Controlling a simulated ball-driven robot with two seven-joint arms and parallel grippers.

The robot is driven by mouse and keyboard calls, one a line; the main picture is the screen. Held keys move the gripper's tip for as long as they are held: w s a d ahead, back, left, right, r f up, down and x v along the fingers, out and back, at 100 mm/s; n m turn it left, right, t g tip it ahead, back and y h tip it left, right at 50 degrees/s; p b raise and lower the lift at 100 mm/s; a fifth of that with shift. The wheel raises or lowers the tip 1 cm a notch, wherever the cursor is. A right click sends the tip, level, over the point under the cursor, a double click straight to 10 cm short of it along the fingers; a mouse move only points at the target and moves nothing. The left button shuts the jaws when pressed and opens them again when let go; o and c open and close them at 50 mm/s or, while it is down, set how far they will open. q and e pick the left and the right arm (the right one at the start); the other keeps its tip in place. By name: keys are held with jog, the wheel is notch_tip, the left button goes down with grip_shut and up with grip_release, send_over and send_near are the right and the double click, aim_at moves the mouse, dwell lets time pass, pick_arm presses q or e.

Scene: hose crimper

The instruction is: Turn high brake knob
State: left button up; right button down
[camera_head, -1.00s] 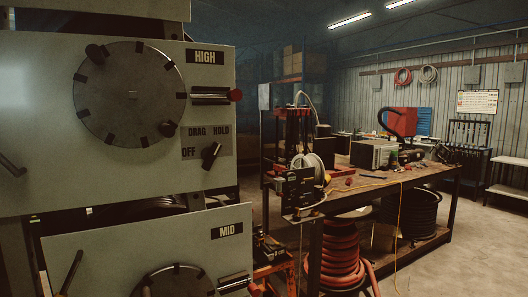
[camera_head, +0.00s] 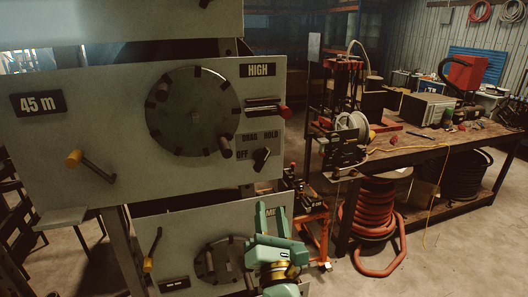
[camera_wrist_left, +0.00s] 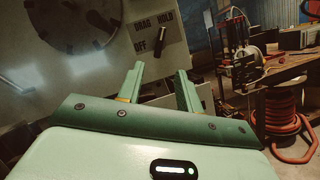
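The high brake knob (camera_head: 261,158) is a small dark lever knob on the upper grey panel, under the HIGH label (camera_head: 258,70) and beside the OFF, DRAG and HOLD markings. It also shows in the left wrist view (camera_wrist_left: 160,41), ahead of and above the fingers. My left gripper (camera_head: 279,212) is in front of the lower panel, below the knob and apart from it. In the left wrist view my left gripper (camera_wrist_left: 159,82) has its two green fingers spread with nothing between them. My right gripper is not in view.
A large round dark disc (camera_head: 193,111) with stubby handles sits left of the knob. A red-tipped handle (camera_head: 285,112) sticks out above it. A yellow-ended crank (camera_head: 91,166) is at the left. A workbench (camera_head: 403,155) and coiled red hose (camera_head: 374,213) stand to the right.

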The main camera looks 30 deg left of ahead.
aim_at(264, 162)
pick_arm(q)
jog(key=p+x, duration=0.4)
jog(key=x, duration=0.9)
jog(key=shift+w+a+r+p, duration=0.15)
jog(key=shift+w+r+p, duration=0.05)
jog(key=shift+p, duration=0.15)
jog(key=shift+x, duration=0.75)
jog(key=shift+f, duration=0.15)
jog(key=c, duration=0.6)
